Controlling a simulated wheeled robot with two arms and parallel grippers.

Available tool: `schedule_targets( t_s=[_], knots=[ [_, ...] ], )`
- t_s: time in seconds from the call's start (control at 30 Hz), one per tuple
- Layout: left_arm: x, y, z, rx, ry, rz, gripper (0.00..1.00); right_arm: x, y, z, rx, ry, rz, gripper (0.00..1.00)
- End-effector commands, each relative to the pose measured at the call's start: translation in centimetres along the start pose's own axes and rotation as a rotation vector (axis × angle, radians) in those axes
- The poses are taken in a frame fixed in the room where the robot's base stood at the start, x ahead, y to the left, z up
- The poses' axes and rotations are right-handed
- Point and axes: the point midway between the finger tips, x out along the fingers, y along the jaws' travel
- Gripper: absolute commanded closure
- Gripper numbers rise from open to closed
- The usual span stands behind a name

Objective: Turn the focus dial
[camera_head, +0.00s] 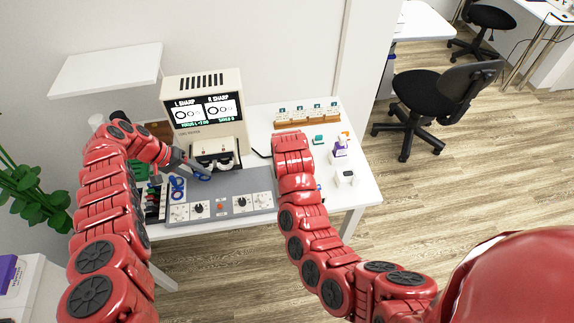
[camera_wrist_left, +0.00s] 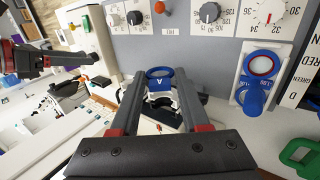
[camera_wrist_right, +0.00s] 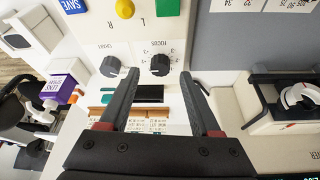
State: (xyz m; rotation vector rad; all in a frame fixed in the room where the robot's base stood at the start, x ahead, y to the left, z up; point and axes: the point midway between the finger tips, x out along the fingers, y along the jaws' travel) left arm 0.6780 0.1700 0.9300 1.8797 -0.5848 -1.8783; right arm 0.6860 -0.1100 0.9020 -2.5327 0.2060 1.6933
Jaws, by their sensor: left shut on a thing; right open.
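The focus dial (camera_wrist_right: 160,65) is a black knob on a cream panel, under the upside-down word FOCUS in the right wrist view. My right gripper (camera_wrist_right: 159,78) is open. Its fingers point at the panel, and the dial shows between and beyond the tips, seemingly untouched. In the head view my right arm hides the dial and that gripper. My left gripper (camera_wrist_left: 158,80) is shut on a blue-rimmed lens (camera_wrist_left: 160,71), held above the table, in front of the cream machine. The machine's screen (camera_head: 204,109) reads L SHARP and R SHARP.
A grey panel with dials (camera_head: 242,201) lies in front. Another blue lens (camera_wrist_left: 254,95) sits in a holder.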

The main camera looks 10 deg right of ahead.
Motion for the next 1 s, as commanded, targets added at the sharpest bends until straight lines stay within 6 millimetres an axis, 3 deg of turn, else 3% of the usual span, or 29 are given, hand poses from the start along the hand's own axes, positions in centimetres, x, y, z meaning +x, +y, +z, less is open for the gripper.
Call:
schedule_targets(
  t_s=[0.3, 0.5, 1.0],
  knots=[
    [0.0, 0.0, 0.0, 0.000, 0.000, 0.000, 1.00, -6.1, -0.1, -0.2, 0.001, 0.007, -0.004, 0.36],
    [0.0, 0.0, 0.0, 0.000, 0.000, 0.000, 1.00, -8.8, 0.0, -0.1, 0.000, 0.003, -0.001, 0.36],
    [0.0, 0.0, 0.0, 0.000, 0.000, 0.000, 1.00, -9.7, 0.0, -0.1, 0.001, 0.002, -0.002, 0.36]
  ],
)
